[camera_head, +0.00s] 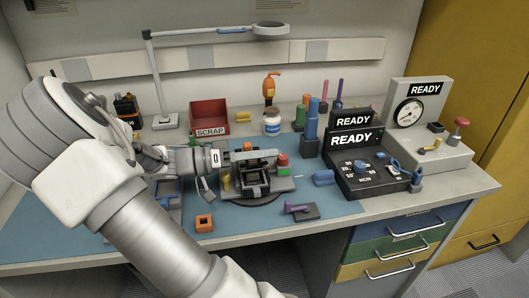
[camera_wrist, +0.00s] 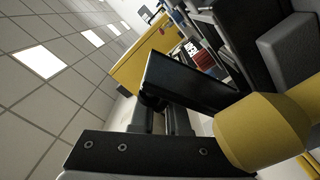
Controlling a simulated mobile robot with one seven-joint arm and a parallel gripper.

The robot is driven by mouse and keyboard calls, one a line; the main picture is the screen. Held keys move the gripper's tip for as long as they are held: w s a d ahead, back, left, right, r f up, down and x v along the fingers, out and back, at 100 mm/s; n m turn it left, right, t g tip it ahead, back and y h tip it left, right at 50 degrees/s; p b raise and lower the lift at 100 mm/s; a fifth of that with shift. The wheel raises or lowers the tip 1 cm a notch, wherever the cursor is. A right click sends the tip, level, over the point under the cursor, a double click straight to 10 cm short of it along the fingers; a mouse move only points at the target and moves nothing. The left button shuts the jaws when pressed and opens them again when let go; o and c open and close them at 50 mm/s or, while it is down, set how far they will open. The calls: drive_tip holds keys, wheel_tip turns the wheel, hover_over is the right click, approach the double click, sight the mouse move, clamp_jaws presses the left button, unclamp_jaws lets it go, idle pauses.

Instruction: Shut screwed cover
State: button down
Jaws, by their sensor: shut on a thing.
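A dark radio fixture (camera_head: 256,180) stands on a round base in the middle of the blue mat. Its raised black frame and flat plate look like the cover (camera_head: 256,156), tilted up at the back. My gripper (camera_head: 238,160) reaches in from the left, level with that plate. In the wrist view a flat black panel (camera_wrist: 188,82), which seems to be the cover, runs into my gripper (camera_wrist: 160,122), which is shut on its edge. A yellow rounded post (camera_wrist: 262,130) stands close at the right. Screws on the cover cannot be made out.
A red scrap bin (camera_head: 209,117) and a white bottle (camera_head: 271,124) stand behind. A torque tester (camera_head: 365,170) with a ready sign is at the right. An orange square part (camera_head: 204,223) and a purple-handled tool (camera_head: 300,211) lie in front.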

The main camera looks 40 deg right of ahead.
drive_tip(key=shift+s, duration=0.15)
drive_tip(key=c, duration=1)
unclamp_jaws()
drive_tip(key=shift+o, duration=0.2)
drive_tip(key=p+v, duration=0.2)
drive_tip(key=v, duration=1.5)
drive_tip(key=shift+a+p, duration=0.2)
drive_tip(key=shift+p, duration=0.1)
drive_tip(key=shift+c, duration=0.2)
